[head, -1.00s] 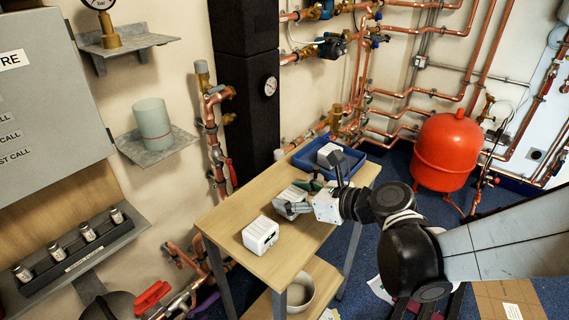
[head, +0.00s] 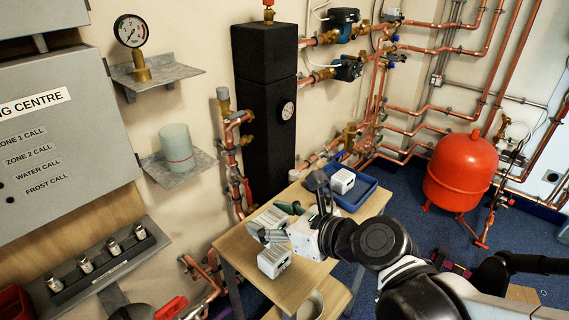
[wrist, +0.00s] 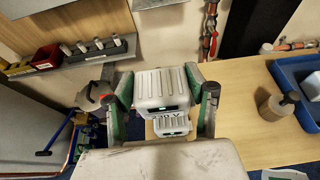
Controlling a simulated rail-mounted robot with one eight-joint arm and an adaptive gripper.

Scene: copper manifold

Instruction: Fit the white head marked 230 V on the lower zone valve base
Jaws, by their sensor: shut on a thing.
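My gripper (head: 264,236) is shut on a white ribbed head (wrist: 163,86), which sits between its two green-sided fingers in the wrist view. I cannot tell which brass fitting on the left pipework (head: 231,150) is the lower zone valve base.
The wooden table (head: 236,250) carries the blue tray (head: 372,188) at its far end. A black column (head: 266,120) stands behind it. A shelf with a white cup (head: 176,148) and a gauge (head: 131,32) on another shelf project from the wall. A red vessel (head: 460,172) stands right.

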